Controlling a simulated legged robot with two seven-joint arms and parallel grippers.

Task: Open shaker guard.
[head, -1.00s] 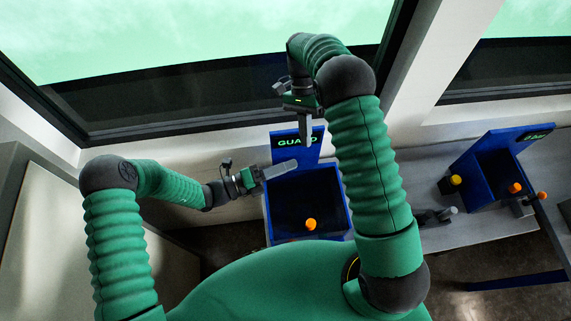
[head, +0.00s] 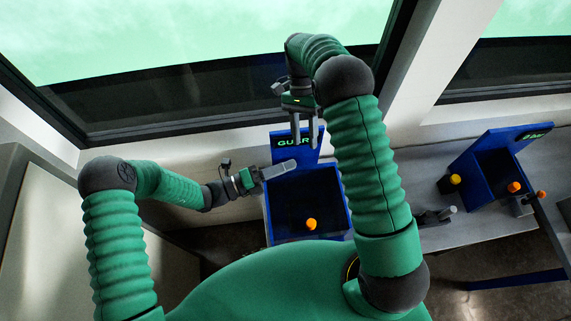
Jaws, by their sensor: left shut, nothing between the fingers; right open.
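The shaker guard is a blue open-topped box (head: 348,205) with a dark inside and a raised back panel (head: 311,152) lettered in green, partly covered by my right gripper. An orange knob (head: 311,224) shows at the box's front part. My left gripper (head: 294,163) is shut and empty, its fingers pointing right across the box's back left, in front of the panel. My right gripper (head: 305,145) is open and empty, pointing down at the panel. I cannot tell whether either gripper touches the box.
A second blue station (head: 480,175) with a lit sign stands at the right, with orange knobs (head: 514,187) and a yellow knob (head: 455,180). A small dark device with a grey lever (head: 447,212) sits on the grey bench (head: 490,229) between them. A window wall rises behind.

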